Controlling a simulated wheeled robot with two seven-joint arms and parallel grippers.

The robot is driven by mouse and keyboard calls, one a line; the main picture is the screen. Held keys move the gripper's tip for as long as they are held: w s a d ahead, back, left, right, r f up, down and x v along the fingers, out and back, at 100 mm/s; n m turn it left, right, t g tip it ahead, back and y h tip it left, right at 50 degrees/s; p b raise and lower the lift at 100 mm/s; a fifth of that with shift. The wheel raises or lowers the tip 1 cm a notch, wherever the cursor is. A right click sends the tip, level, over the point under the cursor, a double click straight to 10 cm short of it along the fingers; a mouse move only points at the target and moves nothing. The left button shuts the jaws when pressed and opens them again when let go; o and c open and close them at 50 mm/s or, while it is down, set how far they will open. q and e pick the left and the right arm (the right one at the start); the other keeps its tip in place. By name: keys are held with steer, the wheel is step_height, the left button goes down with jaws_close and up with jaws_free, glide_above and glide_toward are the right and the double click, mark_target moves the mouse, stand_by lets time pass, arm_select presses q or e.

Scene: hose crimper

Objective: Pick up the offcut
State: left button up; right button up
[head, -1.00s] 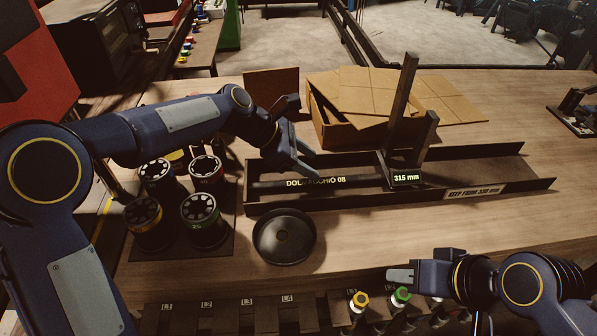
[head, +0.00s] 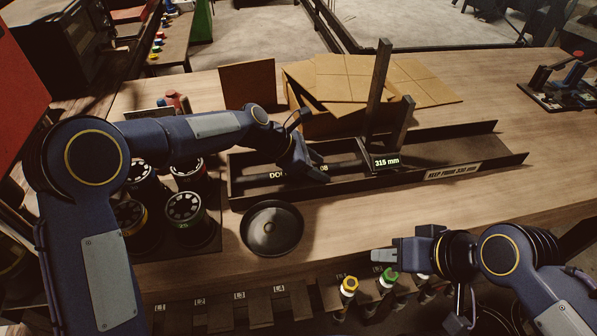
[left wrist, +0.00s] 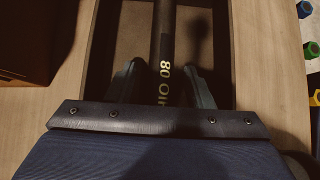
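A dark hose length with pale lettering, which looks like the offcut (head: 343,167), lies in the long black trough (head: 480,152). Its right end is near a block showing "315 mm" (head: 386,162). My left gripper (head: 318,172) is over the trough and hides part of the lettering. In the left wrist view the hose (left wrist: 165,45) runs between the two parted fingers of my left gripper (left wrist: 162,85), with a gap on each side. My right gripper (head: 385,255) is away from it, in front of the bench; its finger gap is unclear.
An upright dark post (head: 378,90) stands by the trough. A round dark dish (head: 271,229) sits in front of it. Several die canisters (head: 186,212) stand to the left. A cardboard box (head: 320,122) is behind. Labelled slots with capped fittings (head: 348,286) line the front edge.

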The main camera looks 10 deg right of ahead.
arm_select(q)
jaws_close()
steer(key=shift+r, duration=0.15)
